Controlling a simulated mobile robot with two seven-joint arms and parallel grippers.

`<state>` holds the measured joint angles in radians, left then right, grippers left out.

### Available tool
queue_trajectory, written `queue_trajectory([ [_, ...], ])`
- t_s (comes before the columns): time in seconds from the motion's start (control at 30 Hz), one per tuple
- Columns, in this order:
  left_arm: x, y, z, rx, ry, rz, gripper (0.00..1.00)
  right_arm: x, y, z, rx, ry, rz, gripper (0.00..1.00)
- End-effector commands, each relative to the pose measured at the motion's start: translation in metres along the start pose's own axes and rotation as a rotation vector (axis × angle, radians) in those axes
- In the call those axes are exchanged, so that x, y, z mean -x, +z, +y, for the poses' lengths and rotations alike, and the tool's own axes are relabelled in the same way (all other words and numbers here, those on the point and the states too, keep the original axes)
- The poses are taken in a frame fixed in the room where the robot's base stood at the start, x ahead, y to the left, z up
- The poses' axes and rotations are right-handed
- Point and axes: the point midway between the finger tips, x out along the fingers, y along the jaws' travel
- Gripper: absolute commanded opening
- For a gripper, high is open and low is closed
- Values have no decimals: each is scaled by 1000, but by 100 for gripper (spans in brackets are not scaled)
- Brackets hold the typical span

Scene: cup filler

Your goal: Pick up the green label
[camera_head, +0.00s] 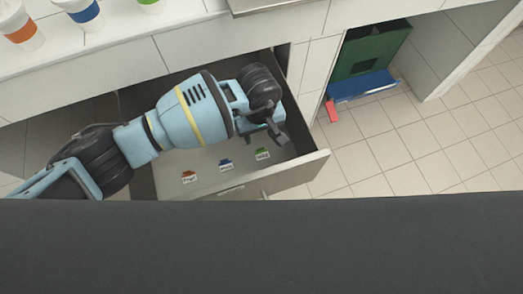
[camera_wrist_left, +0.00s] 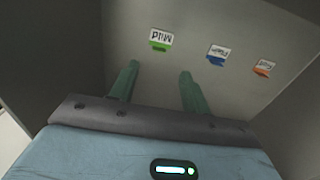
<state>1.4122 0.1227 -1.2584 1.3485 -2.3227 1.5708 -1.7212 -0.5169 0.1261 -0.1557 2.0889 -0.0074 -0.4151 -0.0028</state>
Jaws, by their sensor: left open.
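The green label (camera_head: 262,154) lies on the floor of an open drawer (camera_head: 220,172), the rightmost of three small labels there. In the left wrist view the green label (camera_wrist_left: 160,40) is at upper centre, just beyond my fingertips. My left gripper (camera_head: 268,136) reaches into the drawer above the labels. Its two fingers are apart with nothing between them, and they also show in the left wrist view (camera_wrist_left: 159,70). The blue label (camera_head: 225,164) is in the middle and the orange label (camera_head: 189,176) is at the left.
The drawer's walls surround my gripper, with the front panel (camera_head: 300,174) close at right. Cups with orange, blue and green bands (camera_head: 84,13) stand on the counter above. A green bin (camera_head: 372,50) and a blue dustpan-like object (camera_head: 362,86) are at upper right.

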Motion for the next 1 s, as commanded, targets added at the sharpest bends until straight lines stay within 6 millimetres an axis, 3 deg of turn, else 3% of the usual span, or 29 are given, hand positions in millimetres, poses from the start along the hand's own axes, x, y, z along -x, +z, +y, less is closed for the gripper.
queue_trajectory([
  [0.3, -24, 1, 0, 2, 0, -2, 47, 0, 5, 0, 1, -1, -7, 33],
  [0.5, -29, 1, 0, 0, 0, -2, 47, -1, 7, 0, -1, 0, -10, 33],
  [0.8, -69, 2, 2, 2, 1, -3, 47, -5, 12, -1, -5, 1, -16, 33],
  [1.0, -78, 2, 2, 1, 1, 0, 47, -7, 11, 0, -4, 1, -14, 33],
])
